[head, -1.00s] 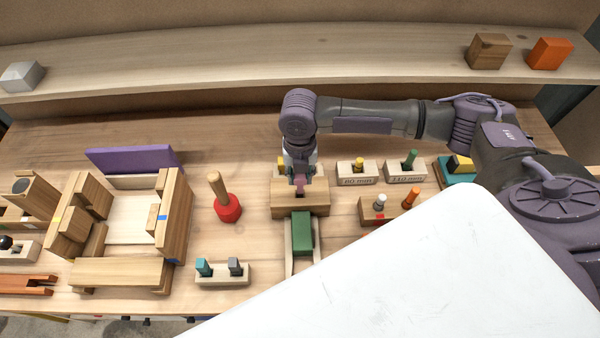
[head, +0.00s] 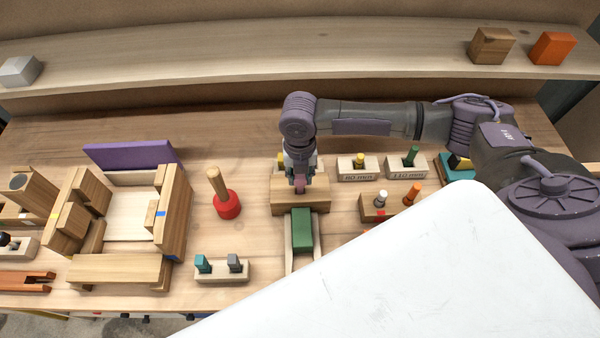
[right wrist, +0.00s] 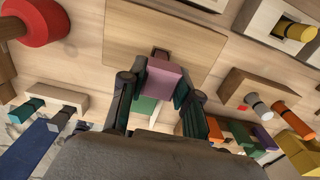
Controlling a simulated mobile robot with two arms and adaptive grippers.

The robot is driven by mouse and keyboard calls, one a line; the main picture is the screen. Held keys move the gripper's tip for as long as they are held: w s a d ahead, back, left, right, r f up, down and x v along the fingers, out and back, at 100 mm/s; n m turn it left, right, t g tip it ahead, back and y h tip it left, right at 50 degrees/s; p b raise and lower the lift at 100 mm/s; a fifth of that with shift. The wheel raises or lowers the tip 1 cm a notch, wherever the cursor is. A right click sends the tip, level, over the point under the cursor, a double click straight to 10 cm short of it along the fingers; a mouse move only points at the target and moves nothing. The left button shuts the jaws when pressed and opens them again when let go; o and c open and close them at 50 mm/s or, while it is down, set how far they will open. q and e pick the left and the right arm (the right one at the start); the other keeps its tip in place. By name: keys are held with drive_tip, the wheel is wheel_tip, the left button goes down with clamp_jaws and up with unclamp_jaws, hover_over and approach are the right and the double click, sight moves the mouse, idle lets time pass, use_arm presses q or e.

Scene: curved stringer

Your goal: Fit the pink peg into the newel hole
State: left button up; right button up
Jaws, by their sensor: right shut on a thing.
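The pink peg (head: 300,185) is between the fingers of my right gripper (head: 299,177). In the right wrist view the peg (right wrist: 165,80) sits between the dark fingers of the gripper (right wrist: 160,92), which is shut on it. The newel is a light wooden block (head: 315,201) directly below the peg. In the right wrist view the newel (right wrist: 160,28) shows a small dark square hole (right wrist: 160,53) just beyond the peg's end. The peg hides part of the hole, and I cannot tell whether its tip is inside. My left gripper is not in view.
A green block (head: 302,230) in a wooden channel stands in front of the newel. A red-based mallet (head: 227,205) stands to the left. Labelled gauge blocks (head: 358,175) and a peg holder (head: 376,209) are at right. Bare bench lies between mallet and newel.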

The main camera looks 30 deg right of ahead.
drive_tip(key=shift+f+b, duration=0.5)
drive_tip(key=shift+f, duration=0.7)
drive_tip(key=o, duration=1)
drive_tip(key=shift+o, duration=0.2)
drive_tip(key=shift+r, duration=0.1)
wheel_tip(320, 180, up, 12)
